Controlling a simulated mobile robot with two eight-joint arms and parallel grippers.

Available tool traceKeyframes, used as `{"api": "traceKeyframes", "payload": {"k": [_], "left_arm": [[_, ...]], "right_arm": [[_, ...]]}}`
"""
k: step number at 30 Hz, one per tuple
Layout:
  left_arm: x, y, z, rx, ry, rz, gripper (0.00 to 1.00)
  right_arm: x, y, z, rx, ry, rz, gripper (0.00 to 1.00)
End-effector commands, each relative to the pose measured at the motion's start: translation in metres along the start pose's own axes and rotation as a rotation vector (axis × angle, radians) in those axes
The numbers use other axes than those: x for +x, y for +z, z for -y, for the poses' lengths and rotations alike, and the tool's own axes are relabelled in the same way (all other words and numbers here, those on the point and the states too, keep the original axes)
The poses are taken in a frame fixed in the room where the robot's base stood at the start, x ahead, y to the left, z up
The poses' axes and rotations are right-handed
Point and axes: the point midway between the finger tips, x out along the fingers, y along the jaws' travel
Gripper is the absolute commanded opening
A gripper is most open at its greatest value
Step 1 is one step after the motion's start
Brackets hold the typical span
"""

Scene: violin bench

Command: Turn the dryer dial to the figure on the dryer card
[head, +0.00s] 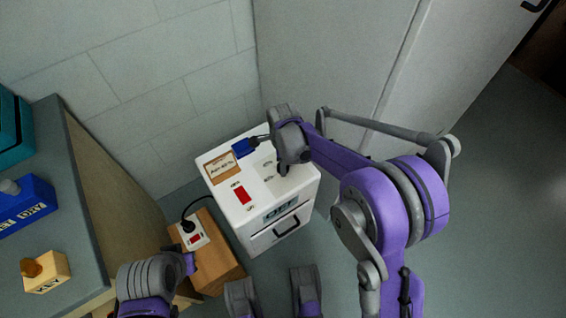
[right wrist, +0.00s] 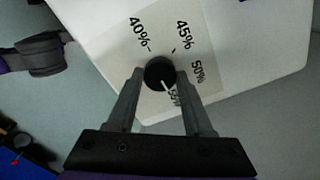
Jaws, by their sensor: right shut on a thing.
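The dryer (head: 228,212) is a white box with a drawer front, standing on the floor. The dryer card (head: 222,168) lies on its top in a brown frame; its writing is too small to read surely. In the right wrist view the black dryer dial (right wrist: 159,72) sits on a pale scale (right wrist: 208,50) marked 40%, 45%, 50% and a partly hidden figure, seemingly 55%. Its white pointer points toward that last figure. My right gripper (right wrist: 160,82) is shut on the dial, a finger on each side. My left gripper (head: 184,263) is at lower left; its jaws are unclear.
A blue object (head: 243,148) sits at the dryer's back edge. A socket block (head: 193,234) with a cord is on a wooden box (head: 215,258). A bench (head: 62,125) at left bears blue and wooden boxes. Walls stand behind; floor is clear at right.

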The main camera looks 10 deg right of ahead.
Motion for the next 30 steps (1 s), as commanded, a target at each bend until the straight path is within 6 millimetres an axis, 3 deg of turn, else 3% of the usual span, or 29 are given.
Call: {"api": "traceKeyframes", "payload": {"k": [8, 30], "left_arm": [[-0.005, -0.001, 0.0, 0.0, 0.0, -0.001, 0.0], [-0.014, -0.003, 0.0, 0.0, 0.0, -0.003, 0.0]], "right_arm": [[0.0, 0.0, 0.0, -0.168, 0.0, 0.0, 0.0], [0.0, 0.0, 0.0, -0.867, 0.0, 0.0, 0.0]]}}
